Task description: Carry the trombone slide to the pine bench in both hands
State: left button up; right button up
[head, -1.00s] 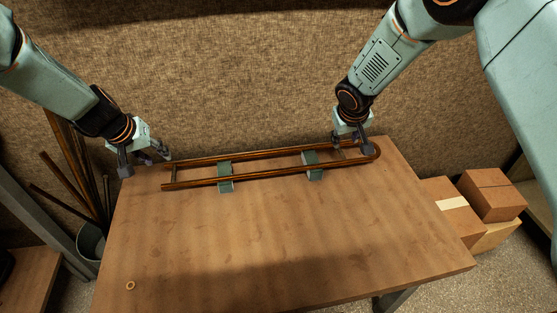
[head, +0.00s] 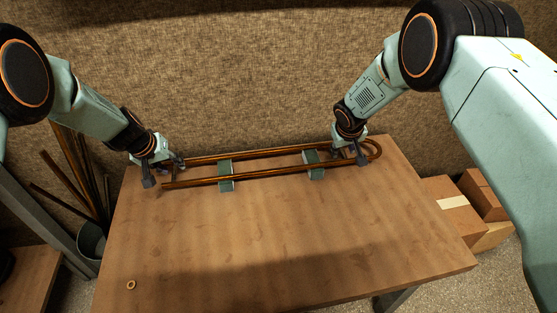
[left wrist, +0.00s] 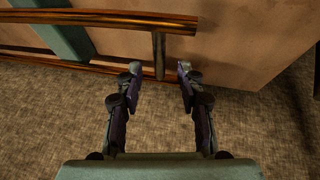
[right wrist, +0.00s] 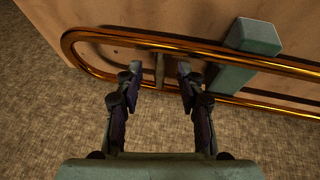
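The trombone slide (head: 270,174), two long brass tubes joined by a bend at the right, lies across two grey-green blocks (head: 225,176) (head: 315,166) on a wooden table (head: 290,240). My left gripper (head: 165,173) is open at the slide's left end. In the left wrist view a cross brace (left wrist: 159,55) of the slide lies just ahead of its parted fingertips. My right gripper (head: 349,158) is open near the bend. In the right wrist view another brace (right wrist: 159,70) lies between or just beyond its fingertips; contact is unclear.
A small ring (head: 131,285) lies at the table's front left. Cardboard boxes (head: 447,215) stand to the right. A bucket (head: 91,243) with long rods stands at left. Another wooden surface (head: 28,275) shows at lower left; I cannot tell whether it is the pine bench.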

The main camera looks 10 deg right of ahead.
pick_arm(q)
jog(key=shift+w+f, duration=0.1)
jog(key=shift+w, duration=0.05)
jog(key=c, duration=0.5)
pick_arm(e)
jog(key=shift+w+f, duration=0.1)
jog(key=shift+w, duration=0.05)
jog(key=c, duration=0.5)
pick_arm(q)
grip_shut()
pick_arm(e)
grip_shut()
